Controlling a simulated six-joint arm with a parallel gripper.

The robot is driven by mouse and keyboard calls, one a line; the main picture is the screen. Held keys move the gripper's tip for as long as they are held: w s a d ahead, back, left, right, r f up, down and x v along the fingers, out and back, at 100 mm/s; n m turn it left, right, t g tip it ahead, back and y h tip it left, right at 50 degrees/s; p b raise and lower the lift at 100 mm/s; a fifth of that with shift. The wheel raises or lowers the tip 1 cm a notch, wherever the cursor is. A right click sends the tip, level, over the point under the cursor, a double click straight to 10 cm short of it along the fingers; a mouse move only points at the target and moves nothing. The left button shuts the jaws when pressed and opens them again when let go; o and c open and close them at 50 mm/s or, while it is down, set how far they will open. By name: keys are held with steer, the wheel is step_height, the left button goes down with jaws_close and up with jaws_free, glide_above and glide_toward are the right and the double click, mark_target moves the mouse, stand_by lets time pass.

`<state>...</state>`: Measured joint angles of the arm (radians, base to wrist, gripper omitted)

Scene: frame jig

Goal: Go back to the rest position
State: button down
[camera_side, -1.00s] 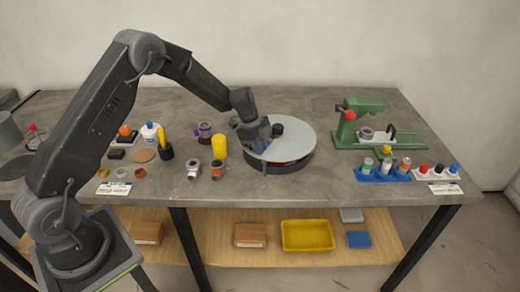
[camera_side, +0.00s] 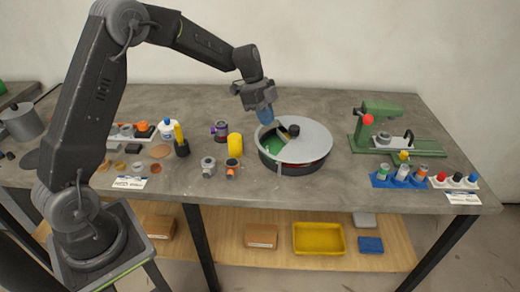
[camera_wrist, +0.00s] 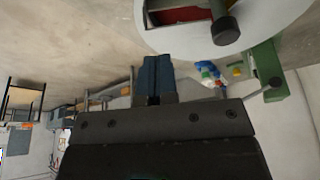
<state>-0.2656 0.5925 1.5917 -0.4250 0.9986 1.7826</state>
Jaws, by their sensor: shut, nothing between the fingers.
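My gripper (camera_side: 266,116) is shut and empty, with blue fingers pointing down. It hangs above the back left edge of a round container with a grey disc lid (camera_side: 310,137). A gap in the lid shows a green section (camera_side: 280,141), and a black knob (camera_side: 293,130) stands on the lid. In the wrist view my gripper's blue fingers (camera_wrist: 155,75) are together with nothing between them. The lid (camera_wrist: 270,22) and its dark knob (camera_wrist: 225,31) show at the top right there, apart from the fingers.
Left of the round container stand a yellow cylinder (camera_side: 235,145), a purple-marked jar (camera_side: 220,130) and small fittings (camera_side: 208,167). A green press (camera_side: 372,125) and a blue rack of bottles (camera_side: 400,178) are at the right. The space above the bench (camera_side: 330,105) is clear.

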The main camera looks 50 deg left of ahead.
steer(key=s+d+r+n+t+y, duration=0.1)
steer(key=s+d+r+n, duration=0.2)
steer(key=s+r, duration=0.3)
steer(key=s+d+r+n+t+y, duration=0.1)
steer(key=s+d+r+n, duration=0.2)
steer(key=s+r, duration=0.35)
steer(key=s+d+n+t+y, duration=0.1)
steer(key=s+n, duration=0.7)
steer(key=s, duration=0.9)
steer(key=shift+s+d+r+n+t+y, duration=0.2)
steer(key=shift+d+n+t+y, duration=0.15)
steer(key=shift+t, duration=0.45)
